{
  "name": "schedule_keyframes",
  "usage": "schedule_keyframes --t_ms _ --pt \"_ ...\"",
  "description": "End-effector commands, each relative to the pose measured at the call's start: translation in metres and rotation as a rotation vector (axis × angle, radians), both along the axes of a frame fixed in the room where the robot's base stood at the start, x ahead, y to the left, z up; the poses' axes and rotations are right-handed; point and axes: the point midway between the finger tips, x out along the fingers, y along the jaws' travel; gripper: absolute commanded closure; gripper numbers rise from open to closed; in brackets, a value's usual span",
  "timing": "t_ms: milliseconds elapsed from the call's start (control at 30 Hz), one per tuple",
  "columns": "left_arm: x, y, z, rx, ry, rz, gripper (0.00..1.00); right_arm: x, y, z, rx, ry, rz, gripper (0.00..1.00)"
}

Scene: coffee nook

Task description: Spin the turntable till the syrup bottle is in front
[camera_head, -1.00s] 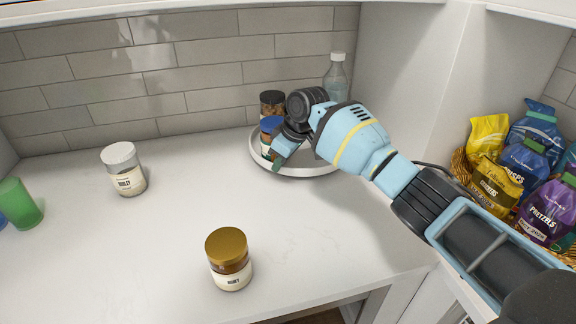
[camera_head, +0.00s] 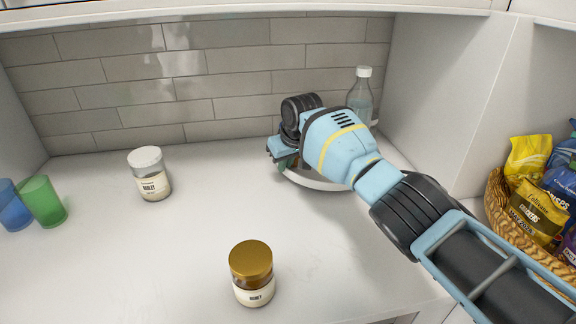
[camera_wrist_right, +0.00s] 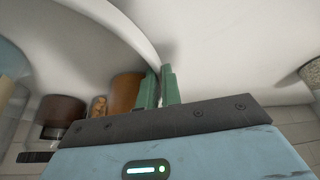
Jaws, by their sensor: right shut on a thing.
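The turntable (camera_head: 316,182) is a round white tray with a raised rim near the back wall, partly covered by my right arm. My right gripper (camera_head: 284,162) is at its front left edge. In the right wrist view its green fingers (camera_wrist_right: 160,88) are shut on the turntable's rim (camera_wrist_right: 128,28). A clear bottle with a white cap (camera_head: 360,96) stands at the back right of the turntable, behind my arm; I see no readable label. Brown jars (camera_wrist_right: 125,92) show by the fingers in the right wrist view; in the head view my gripper hides them. My left gripper is out of view.
A barley jar (camera_head: 150,174) stands left on the counter, and a honey jar (camera_head: 252,273) at the front middle. Green (camera_head: 42,201) and blue (camera_head: 13,206) cups are at the far left. A basket (camera_head: 500,200) of snack bags is at the right. The counter between the jars is clear.

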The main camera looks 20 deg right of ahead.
Motion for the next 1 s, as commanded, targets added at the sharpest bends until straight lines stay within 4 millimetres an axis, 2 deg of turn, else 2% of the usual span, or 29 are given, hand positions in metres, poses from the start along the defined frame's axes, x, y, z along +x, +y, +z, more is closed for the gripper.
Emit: schedule_keyframes --t_ms 300,867,900,933,1000 --pt "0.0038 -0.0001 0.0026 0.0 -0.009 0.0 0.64 0.0035 0.0015 0.0003 0.001 -0.001 -0.065 1.0" --pt "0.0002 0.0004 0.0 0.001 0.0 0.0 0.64 0.0043 0.0017 0.0002 0.001 -0.002 -0.077 1.0" --pt "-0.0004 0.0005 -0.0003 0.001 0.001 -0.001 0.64 0.0042 0.0017 0.0003 0.001 -0.002 -0.077 0.89" --pt "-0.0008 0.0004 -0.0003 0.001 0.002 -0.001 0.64 0.0043 0.0017 0.0002 0.001 -0.002 -0.077 0.85" --pt "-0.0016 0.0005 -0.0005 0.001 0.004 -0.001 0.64 0.0042 0.0016 0.0002 0.001 -0.002 -0.077 0.85"
